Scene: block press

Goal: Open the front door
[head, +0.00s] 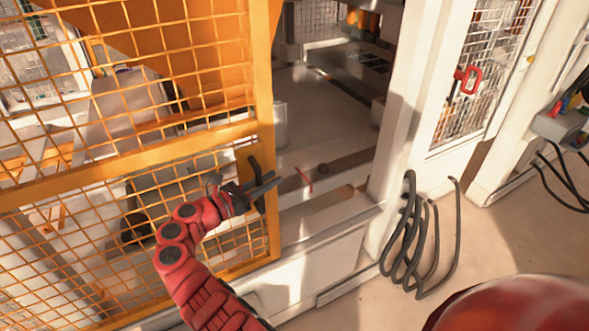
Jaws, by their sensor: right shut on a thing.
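The front door (140,165) is an orange frame with wire mesh on the left of the head view. A gap stands open between its right edge and the white post of the press. A black handle (255,166) sits near that edge. My right gripper (262,188), on the red arm from the bottom, is shut on the handle, whose lower part is partly hidden by the fingers. My left gripper is not in view.
Behind the gap lies the press's pale interior bed (325,105). Black cables (408,235) hang at the white post (405,110). A mesh side door with a red handle (467,80) is at right. Bare floor (500,245) lies in front.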

